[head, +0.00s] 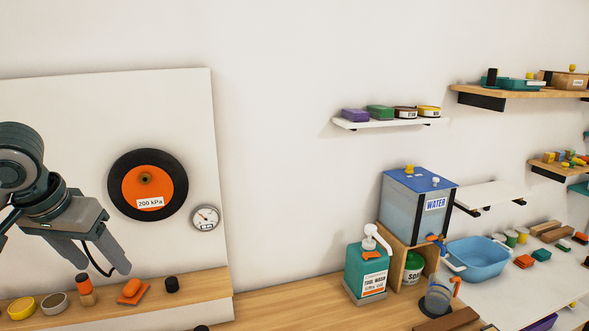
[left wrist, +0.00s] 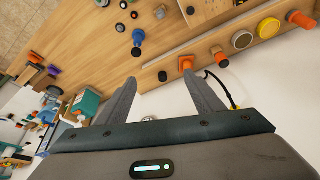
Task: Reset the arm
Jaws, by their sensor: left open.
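My left gripper (head: 105,267) hangs in front of the white panel (head: 90,110) at the left of the head view, above the wooden ledge. Its two grey fingers are spread with nothing between them. In the left wrist view the same open gripper (left wrist: 165,95) shows both fingers apart, with the ledge and its small parts beyond them. A thin black cable bends beside one finger. My right gripper is in neither view.
A black and orange disc (head: 147,184) marked 200 kPa and a gauge (head: 205,217) are on the panel. An orange-topped cylinder (head: 85,290) stands on the ledge below the fingers. A teal pump container (head: 366,270), water tank (head: 417,203) and blue basin (head: 478,258) stand right.

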